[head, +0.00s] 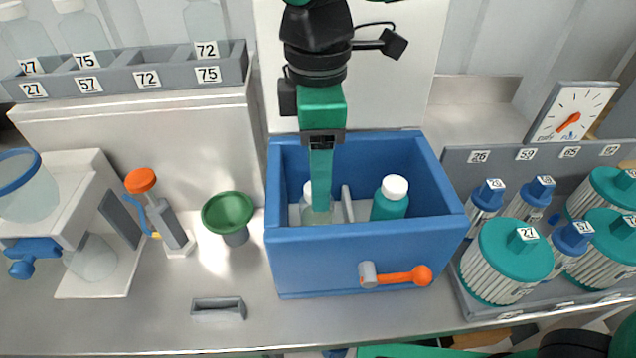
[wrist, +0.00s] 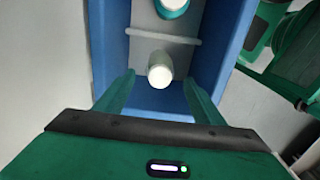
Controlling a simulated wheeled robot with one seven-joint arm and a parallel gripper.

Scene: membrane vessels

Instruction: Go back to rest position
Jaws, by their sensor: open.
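My gripper (wrist: 160,95) is open, its two green fingers pointing down into the blue box. In the head view my gripper (head: 320,190) hangs over the left half of the blue box (head: 365,252). A white-capped bottle (wrist: 160,72) stands between and just beyond the fingertips in the wrist view. In the head view this bottle (head: 308,212) is partly hidden behind the fingers. I cannot tell whether the fingers touch it. A second bottle (head: 391,200), teal with a white cap, stands in the box's right half, beyond a divider.
An orange-handled valve (head: 396,277) is on the box front. A green funnel (head: 228,212) and a grey-orange pump (head: 160,212) stand to the left. A rack of teal-capped vessels (head: 505,262) is at the right. A numbered bottle shelf (head: 130,80) is at the back left.

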